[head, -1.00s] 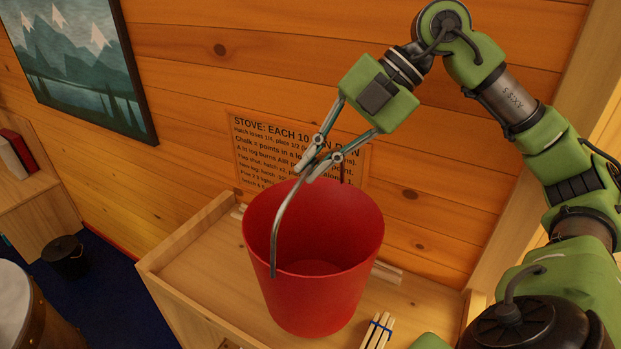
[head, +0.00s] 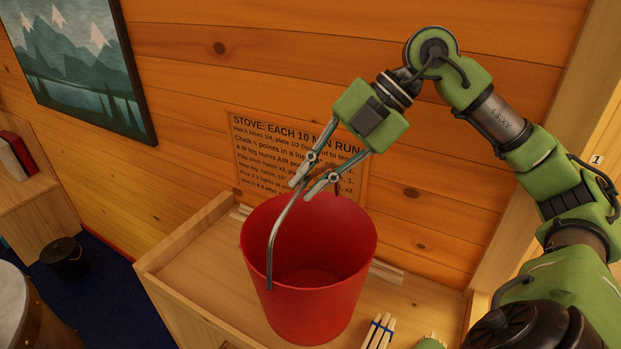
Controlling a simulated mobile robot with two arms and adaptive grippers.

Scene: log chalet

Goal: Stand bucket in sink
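The red bucket (head: 312,300) is upright and looks empty, over the light wooden top of a low cabinet below the wall sign. I cannot tell whether its base touches the wood. Its metal handle (head: 273,245) stands raised above the rim. My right gripper (head: 301,189) reaches down from the upper right, its two fingers closed around the top of this handle. The far part of the handle is mostly hidden by the fingers. My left gripper is not in view. No sink is visible.
The wooden cabinet top (head: 190,275) has a raised edge. A bundle of pale sticks (head: 378,331) lies right of the bucket, with a green object (head: 430,342) beside it. A sign (head: 250,150) hangs behind. A dark bucket (head: 65,259) and a drum-like object (head: 28,315) stand at left.

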